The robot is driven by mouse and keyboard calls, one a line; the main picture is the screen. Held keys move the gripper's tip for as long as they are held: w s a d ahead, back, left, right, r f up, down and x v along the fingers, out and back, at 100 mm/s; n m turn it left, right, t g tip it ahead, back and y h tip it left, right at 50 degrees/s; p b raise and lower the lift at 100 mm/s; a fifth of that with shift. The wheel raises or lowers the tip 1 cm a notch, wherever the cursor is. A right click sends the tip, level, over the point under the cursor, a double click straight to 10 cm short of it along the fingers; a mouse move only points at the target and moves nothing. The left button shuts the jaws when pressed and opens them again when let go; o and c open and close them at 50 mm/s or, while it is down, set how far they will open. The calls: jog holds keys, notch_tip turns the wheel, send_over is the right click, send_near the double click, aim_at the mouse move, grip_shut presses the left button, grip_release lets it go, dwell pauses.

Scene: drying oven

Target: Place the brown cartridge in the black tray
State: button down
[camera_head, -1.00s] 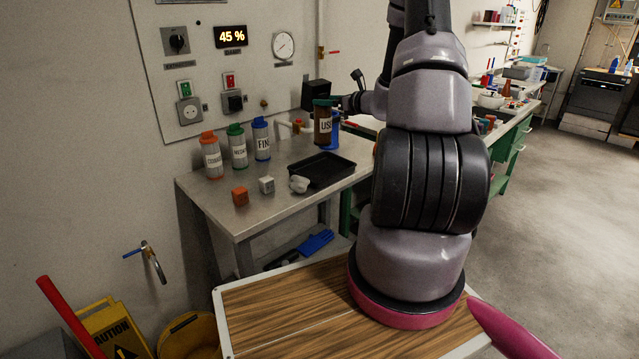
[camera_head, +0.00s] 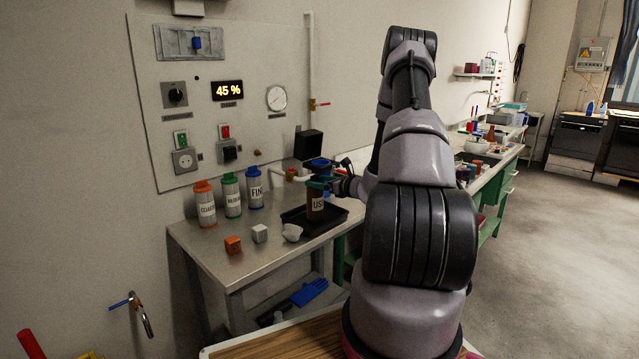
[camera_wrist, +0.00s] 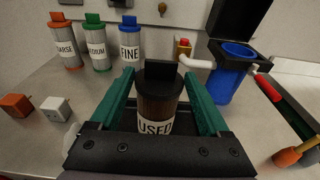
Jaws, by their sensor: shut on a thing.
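The brown cartridge (camera_head: 315,204), labelled USED and with a dark cap, is upright in my gripper (camera_head: 320,184). In the wrist view the cartridge (camera_wrist: 158,104) stands between the two green fingers of my gripper (camera_wrist: 158,82), which are shut on it. The black tray (camera_head: 336,222) lies on the steel bench, and the cartridge's lower end is over or inside it. I cannot tell whether it touches the tray floor. In the wrist view, the fingers and cartridge hide much of the tray.
Three grey cartridges with orange (camera_head: 205,204), green (camera_head: 231,194) and blue (camera_head: 254,188) caps stand left at the back. An orange cube (camera_head: 233,245), a grey cube (camera_head: 260,233) and a white piece (camera_head: 291,232) lie left of the tray. A blue container (camera_wrist: 230,78) with a raised black lid stands behind it.

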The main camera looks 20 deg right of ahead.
jog(key=shift+f, duration=0.15)
grip_release()
